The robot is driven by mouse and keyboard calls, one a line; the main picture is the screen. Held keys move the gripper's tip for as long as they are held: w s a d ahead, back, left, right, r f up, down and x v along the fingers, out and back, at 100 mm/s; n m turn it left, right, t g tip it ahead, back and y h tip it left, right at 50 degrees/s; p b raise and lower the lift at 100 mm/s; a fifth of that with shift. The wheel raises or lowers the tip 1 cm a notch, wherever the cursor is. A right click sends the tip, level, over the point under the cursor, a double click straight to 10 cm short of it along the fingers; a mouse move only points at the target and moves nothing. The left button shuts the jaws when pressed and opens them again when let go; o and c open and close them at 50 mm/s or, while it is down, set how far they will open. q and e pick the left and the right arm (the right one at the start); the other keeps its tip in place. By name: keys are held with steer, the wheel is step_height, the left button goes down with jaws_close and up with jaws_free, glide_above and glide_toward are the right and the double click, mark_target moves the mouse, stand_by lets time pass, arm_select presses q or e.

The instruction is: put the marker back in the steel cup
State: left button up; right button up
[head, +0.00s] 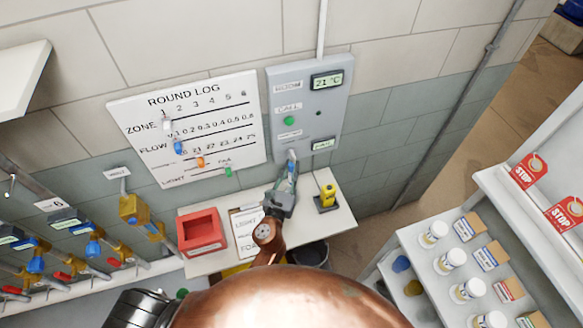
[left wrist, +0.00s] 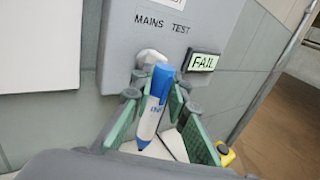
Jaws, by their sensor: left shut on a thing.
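The marker (left wrist: 154,105) is white with a blue cap and a dark blue tip. In the left wrist view it stands nearly upright, tilted a little, between the green-padded fingers. My left gripper (head: 287,178) is shut on it, over the white table and close to the grey wall panel. The gripper also shows in the left wrist view (left wrist: 155,110). The marker's blue cap overlaps the pale knob (left wrist: 150,58) of the panel in that view; I cannot tell if they touch. I cannot make out the steel cup in either view. My right gripper is not in view.
On the table (head: 340,225) are a red tray (head: 201,232), a clipboard (head: 246,230) and a yellow device (head: 327,194). The grey panel (head: 306,105) and round log board (head: 185,128) are on the wall. A shelf with white jars (head: 434,234) stands right; valves (head: 134,208) are left.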

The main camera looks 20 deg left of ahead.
mark_target(291, 182)
arm_select(q)
step_height(291, 182, down, 2)
steer(key=shift+f+b, duration=0.25)
steer(key=shift+b, duration=0.65)
steer(key=shift+f+b, duration=0.25)
steer(key=shift+b, duration=0.05)
step_height(291, 182, down, 4)
steer(key=b, duration=0.3)
steer(key=shift+r+b, duration=0.1)
steer(key=shift+b, duration=0.25)
steer(key=shift+f+b, duration=0.9)
steer(key=shift+f, duration=0.05)
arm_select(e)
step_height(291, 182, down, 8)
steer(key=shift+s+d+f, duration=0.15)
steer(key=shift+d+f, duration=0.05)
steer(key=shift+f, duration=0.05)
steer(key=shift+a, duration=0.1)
arm_select(q)
steer(key=o, duration=0.9)
steer(key=s, duration=1.2)
